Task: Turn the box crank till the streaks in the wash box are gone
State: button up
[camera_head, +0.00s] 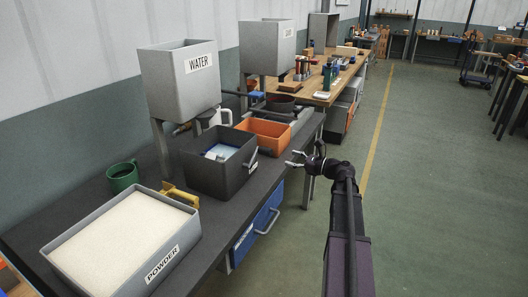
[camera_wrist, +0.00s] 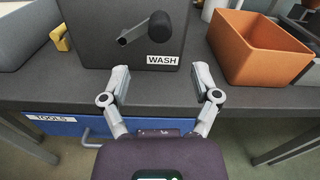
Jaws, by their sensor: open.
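The wash box (camera_head: 210,174) is a dark grey open box on the bench. Pale blue and white content (camera_head: 222,153) shows inside it; I cannot tell streaks apart at this size. In the wrist view the box (camera_wrist: 92,45) fills the upper middle, with a WASH label on its front. The box crank (camera_wrist: 134,34) sticks out of that front face, with a dark round knob (camera_wrist: 160,25) at its end. My gripper (camera_wrist: 163,84) is open and empty, in front of and below the crank, apart from it. It also shows in the head view (camera_head: 292,158), right of the box.
An orange bin (camera_wrist: 258,45) stands right of the wash box. A POWDER tray (camera_head: 125,240), green mug (camera_head: 122,177) and yellow item (camera_head: 180,196) are to the left. A WATER tank (camera_head: 180,85) stands behind. A blue drawer (camera_head: 256,228) is below the bench edge.

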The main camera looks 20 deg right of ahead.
aim_at(263, 150)
jog(key=x, duration=1.2)
jog(key=shift+c, duration=0.2)
grip_shut()
